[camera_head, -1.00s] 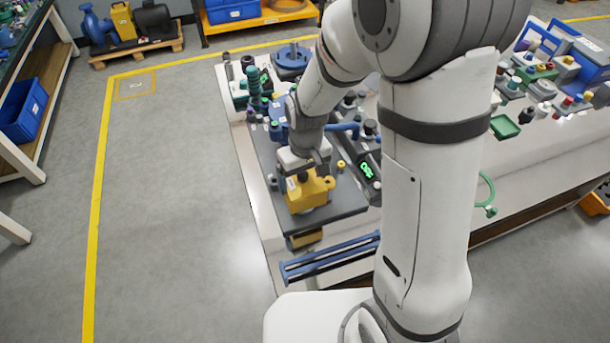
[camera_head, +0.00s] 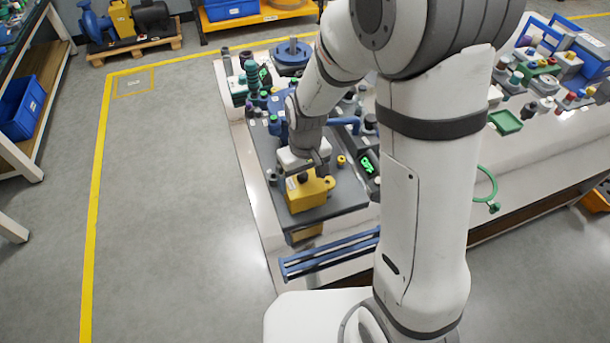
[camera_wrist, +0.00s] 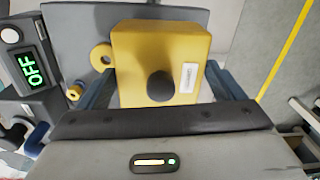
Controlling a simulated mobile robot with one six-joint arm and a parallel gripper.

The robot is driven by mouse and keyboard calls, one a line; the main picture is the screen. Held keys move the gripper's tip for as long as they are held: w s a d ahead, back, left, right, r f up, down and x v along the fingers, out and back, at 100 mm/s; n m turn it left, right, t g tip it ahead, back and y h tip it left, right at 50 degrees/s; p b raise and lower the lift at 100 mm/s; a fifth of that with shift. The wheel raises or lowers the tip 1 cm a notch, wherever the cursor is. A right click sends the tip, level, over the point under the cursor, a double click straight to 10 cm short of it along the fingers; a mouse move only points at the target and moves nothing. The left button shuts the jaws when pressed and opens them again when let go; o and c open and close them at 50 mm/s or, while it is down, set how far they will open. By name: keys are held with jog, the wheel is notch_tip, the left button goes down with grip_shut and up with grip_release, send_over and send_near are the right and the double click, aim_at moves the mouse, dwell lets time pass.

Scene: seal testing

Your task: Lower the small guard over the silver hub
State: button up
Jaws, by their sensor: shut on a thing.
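The small guard is a yellow box (camera_head: 308,190) with a dark round knob and a white label on top. In the wrist view the guard (camera_wrist: 160,50) sits between the two blue fingers of my gripper (camera_wrist: 165,90). My gripper, also in the head view (camera_head: 304,172), is shut on the guard. The guard is at the front part of a grey plate (camera_head: 346,199) on the bench. I cannot tell whether it touches the plate. The silver hub is not visible; the guard or my arm may hide it.
A dark box with a green OFF display (camera_wrist: 32,68) stands beside the guard. Blue rails (camera_head: 330,254) run along the bench's front edge. Several parts and fittings crowd the bench behind my gripper. Open floor (camera_head: 180,200) lies to the left.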

jog(key=shift+f, duration=0.15)
jog(key=shift+f, duration=0.15)
jog(key=o, duration=0.9)
jog(key=shift+r+p, duration=1.65)
jog(key=shift+r, duration=0.95)
jog(key=shift+s, duration=0.1)
